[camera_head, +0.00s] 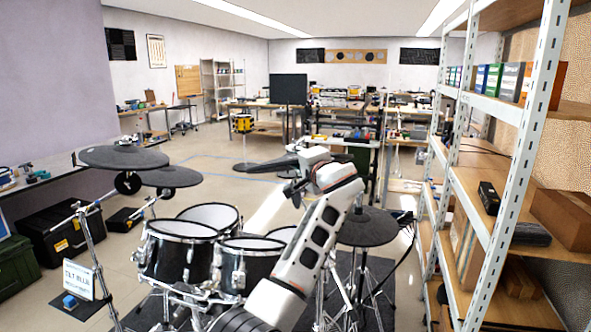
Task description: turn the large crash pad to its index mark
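Several dark round cymbal-like pads stand around a drum kit. The largest-looking pad (122,157) is at the left, with a smaller pad (168,176) just below and right of it. I cannot tell for sure which is the large crash pad, and no index mark can be made out.
Black drums with white heads (182,229) fill the space below the pads. A small sign (80,280) stands at the lower left. A metal shelf (520,150) closes off the right side. The floor behind the kit (205,160) is partly clear.

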